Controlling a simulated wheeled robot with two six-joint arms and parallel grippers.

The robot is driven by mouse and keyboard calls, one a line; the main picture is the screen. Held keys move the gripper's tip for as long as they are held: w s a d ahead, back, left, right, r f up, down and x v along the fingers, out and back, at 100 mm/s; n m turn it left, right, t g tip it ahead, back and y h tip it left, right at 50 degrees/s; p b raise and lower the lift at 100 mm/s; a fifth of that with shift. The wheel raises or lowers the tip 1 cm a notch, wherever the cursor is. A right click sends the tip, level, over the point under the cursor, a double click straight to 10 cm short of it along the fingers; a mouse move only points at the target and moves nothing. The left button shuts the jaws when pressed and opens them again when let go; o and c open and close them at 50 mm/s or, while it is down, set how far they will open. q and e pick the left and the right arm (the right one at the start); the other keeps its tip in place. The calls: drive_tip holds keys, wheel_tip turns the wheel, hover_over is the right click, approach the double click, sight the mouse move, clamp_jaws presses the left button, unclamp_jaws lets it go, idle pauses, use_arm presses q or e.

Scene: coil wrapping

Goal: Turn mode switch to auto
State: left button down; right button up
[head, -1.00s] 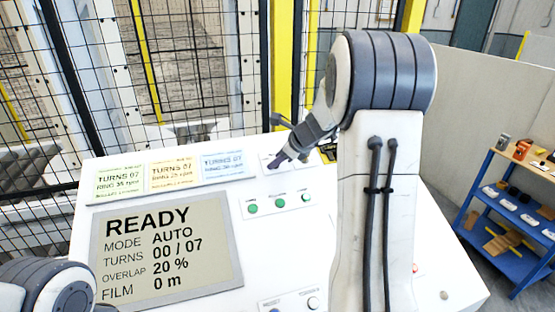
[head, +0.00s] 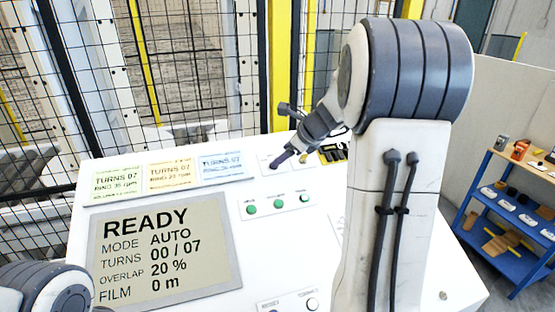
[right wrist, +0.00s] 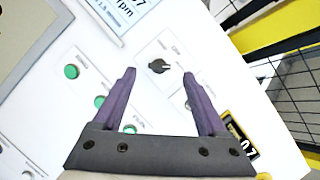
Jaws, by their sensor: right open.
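The mode switch is a black rotary knob (right wrist: 159,66) on a small white plate of the control panel, in the right wrist view. My right gripper (right wrist: 159,76) has its two purple fingers open, one on each side of the knob in the picture and apart from it. In the head view my right gripper (head: 277,162) is over the panel's back edge and hides the knob. The large display (head: 165,248) reads READY and MODE AUTO. Of my left arm only a joint shows at the lower left; its gripper is outside the view.
Green buttons (head: 251,210) sit in a row in front of the gripper. Turns cards (head: 222,167) lie left of it. A yellow-black device (head: 334,154) is at the panel's back right. A mesh fence (head: 195,80) stands behind. A blue shelf (head: 500,225) is at the right.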

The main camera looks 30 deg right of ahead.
drive_tip(key=v, duration=0.5)
drive_tip(key=shift+s+r, duration=0.2)
drive_tip(key=shift+r, duration=0.05)
